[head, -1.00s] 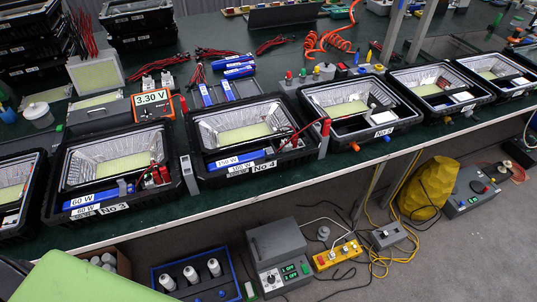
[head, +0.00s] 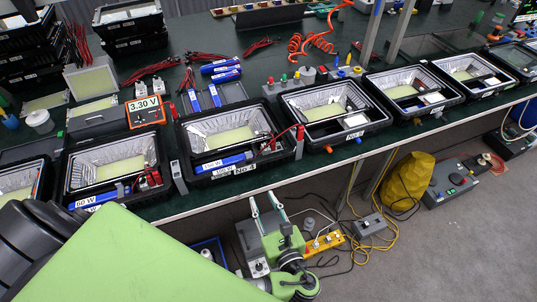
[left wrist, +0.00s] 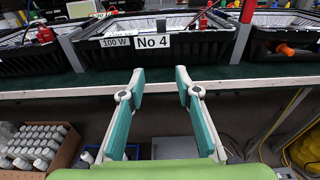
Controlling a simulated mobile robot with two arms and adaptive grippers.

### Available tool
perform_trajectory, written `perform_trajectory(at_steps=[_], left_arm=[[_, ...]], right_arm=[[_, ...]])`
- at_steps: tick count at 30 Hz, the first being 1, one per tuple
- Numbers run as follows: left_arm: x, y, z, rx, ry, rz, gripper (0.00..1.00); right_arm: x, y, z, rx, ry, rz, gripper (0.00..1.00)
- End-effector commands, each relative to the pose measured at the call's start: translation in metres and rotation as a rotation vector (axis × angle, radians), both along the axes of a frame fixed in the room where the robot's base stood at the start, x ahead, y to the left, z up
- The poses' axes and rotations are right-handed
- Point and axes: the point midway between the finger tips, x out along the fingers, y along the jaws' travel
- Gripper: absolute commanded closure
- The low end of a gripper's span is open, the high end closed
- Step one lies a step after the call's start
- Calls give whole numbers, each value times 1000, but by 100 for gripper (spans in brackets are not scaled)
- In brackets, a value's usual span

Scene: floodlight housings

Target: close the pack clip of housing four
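Housing four (head: 185,150), a black frame with a reflector and a yellowish panel, stands at the bench's front edge with a "No 4" label. It also shows in the left wrist view (left wrist: 216,45). A blue pack (head: 236,159) lies along its front inside. A small grey upright piece (left wrist: 160,23), perhaps the pack clip, rises behind the front wall; whether it is closed cannot be told. My left gripper (head: 264,204) is open and empty, in front of and below the bench edge. In the left wrist view its fingers (left wrist: 160,75) stand apart, pointing toward the housing. My right gripper is not in view.
Grey posts (head: 179,177) flank the housing; the right one has a red top (head: 300,132). Other housings (head: 335,108) line the bench on both sides. A yellow power strip (head: 325,243) and a grey box lie on the floor below.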

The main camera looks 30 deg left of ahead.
Motion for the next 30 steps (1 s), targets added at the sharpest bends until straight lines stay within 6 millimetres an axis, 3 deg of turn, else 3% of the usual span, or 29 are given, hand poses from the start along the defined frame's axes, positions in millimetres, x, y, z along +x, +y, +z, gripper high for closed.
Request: perform_trajectory(at_steps=[1, 3, 6, 11, 24, 30], left_arm=[[-1, -3, 23, 38, -25, 1, 69], [-4, -6, 40, 74, -47, 8, 69], [-5, -5, 51, 98, -61, 14, 69], [7, 9, 52, 102, -61, 16, 69], [65, 78, 52, 99, -59, 17, 69], [79, 94, 50, 97, -58, 15, 69]], right_arm=[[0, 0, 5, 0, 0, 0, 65], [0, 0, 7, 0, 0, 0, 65], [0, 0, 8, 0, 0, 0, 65], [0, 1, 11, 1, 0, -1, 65], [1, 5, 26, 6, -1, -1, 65], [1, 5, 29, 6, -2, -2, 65]])
